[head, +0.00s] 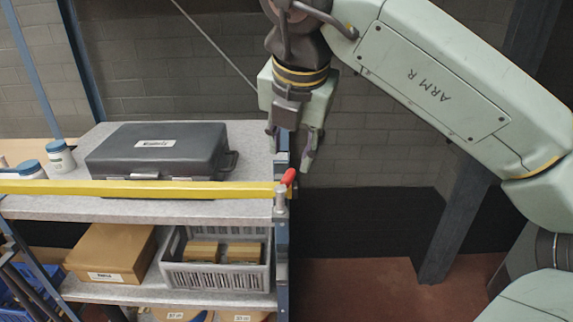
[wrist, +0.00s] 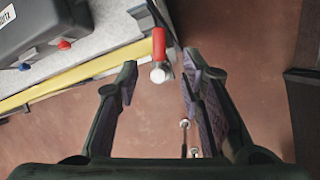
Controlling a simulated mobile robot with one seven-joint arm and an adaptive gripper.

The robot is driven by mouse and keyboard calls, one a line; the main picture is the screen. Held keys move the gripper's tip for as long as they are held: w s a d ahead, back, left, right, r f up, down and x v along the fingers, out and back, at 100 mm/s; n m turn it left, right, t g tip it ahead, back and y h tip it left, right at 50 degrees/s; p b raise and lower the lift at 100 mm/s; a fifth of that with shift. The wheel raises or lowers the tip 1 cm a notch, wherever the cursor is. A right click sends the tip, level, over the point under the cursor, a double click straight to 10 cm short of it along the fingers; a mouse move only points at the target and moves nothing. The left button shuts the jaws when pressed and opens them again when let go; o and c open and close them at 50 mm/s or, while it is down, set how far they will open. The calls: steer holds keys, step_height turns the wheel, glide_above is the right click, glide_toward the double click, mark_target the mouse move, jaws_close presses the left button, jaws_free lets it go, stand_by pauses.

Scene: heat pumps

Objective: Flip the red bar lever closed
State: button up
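The red lever (head: 289,177) sits at the right end of a yellow bar (head: 130,188) that runs level across the front of the shelf unit. In the head view it tilts up and to the right above a metal pivot. In the wrist view the red lever (wrist: 159,42) shows beyond the fingertips, roughly centred between them, with a round metal end below it. My gripper (head: 289,148) points down just above the lever. My gripper (wrist: 160,78) is open, with nothing between its fingers. I cannot tell whether a finger touches the lever.
A dark grey case (head: 155,150) and white jars with blue lids (head: 60,156) stand on the top shelf. A cardboard box (head: 112,250) and a grey crate (head: 215,281) sit on the shelf below. Right of the shelf post is open floor, with a dark column (head: 455,235) further right.

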mark_target(288, 176)
steer(key=p+x, duration=0.1)
steer(key=x, duration=0.7)
jaws_close()
stand_by(0.3)
